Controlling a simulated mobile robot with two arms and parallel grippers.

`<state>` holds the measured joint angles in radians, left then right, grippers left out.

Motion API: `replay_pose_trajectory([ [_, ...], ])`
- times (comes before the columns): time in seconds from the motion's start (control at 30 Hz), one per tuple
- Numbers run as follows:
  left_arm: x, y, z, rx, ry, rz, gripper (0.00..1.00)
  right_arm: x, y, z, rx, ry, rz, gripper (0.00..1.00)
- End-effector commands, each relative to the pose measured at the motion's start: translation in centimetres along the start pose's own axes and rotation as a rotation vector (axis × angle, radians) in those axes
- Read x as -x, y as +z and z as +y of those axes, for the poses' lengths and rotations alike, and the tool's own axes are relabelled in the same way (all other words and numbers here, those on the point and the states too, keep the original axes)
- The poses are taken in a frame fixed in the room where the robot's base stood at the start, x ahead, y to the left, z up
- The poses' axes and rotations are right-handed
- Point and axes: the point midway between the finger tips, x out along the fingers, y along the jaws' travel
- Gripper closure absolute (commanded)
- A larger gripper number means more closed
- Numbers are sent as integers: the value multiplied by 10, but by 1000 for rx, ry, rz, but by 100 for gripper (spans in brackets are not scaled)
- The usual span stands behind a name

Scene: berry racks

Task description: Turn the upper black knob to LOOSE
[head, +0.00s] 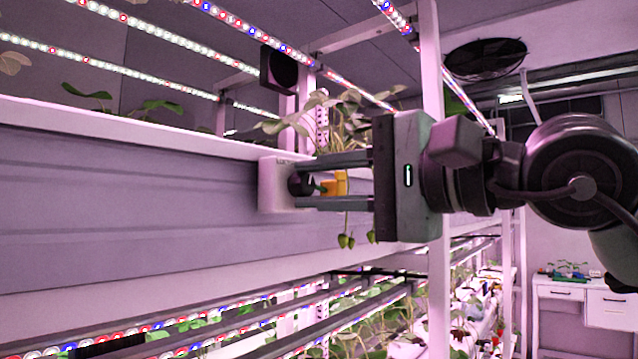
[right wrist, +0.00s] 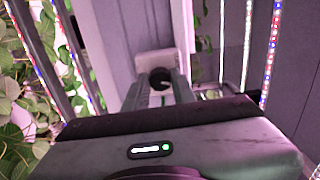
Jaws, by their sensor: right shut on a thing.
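The black knob (head: 301,185) sits on a pale block (head: 270,186) fixed to the front of the long trough. My right gripper (head: 306,183) reaches in from the right, its two fingers above and below the knob and shut on it. In the right wrist view the round knob (right wrist: 160,78) lies between the fingertips, with the pale block (right wrist: 153,62) behind it. Lettering on the block is too small to read, so the knob's setting cannot be told. My left gripper is not in view.
Plants with hanging green berries (head: 346,240) grow beside the gripper, and an orange-yellow part (head: 340,184) shows behind the fingers. A white rack post (head: 437,285) stands just behind my gripper. LED strips run above and below the trough (head: 120,210). A white cabinet (head: 585,302) stands far right.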

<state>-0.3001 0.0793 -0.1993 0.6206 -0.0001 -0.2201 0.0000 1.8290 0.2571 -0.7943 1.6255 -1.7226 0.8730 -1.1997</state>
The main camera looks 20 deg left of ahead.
Motion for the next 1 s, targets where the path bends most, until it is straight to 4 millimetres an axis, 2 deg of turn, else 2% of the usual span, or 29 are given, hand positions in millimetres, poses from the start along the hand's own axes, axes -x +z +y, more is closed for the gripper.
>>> replay_pose_trajectory([
  [0.3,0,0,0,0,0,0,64,0,0,1,71,1,-1,100],
  [0.7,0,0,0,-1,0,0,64,0,0,1,74,2,-1,100],
  [0.73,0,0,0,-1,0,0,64,0,0,1,74,2,-1,69],
  [0.8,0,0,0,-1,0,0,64,0,0,1,74,2,-1,53],
  [1.0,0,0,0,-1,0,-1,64,0,0,1,73,1,-1,53],
])
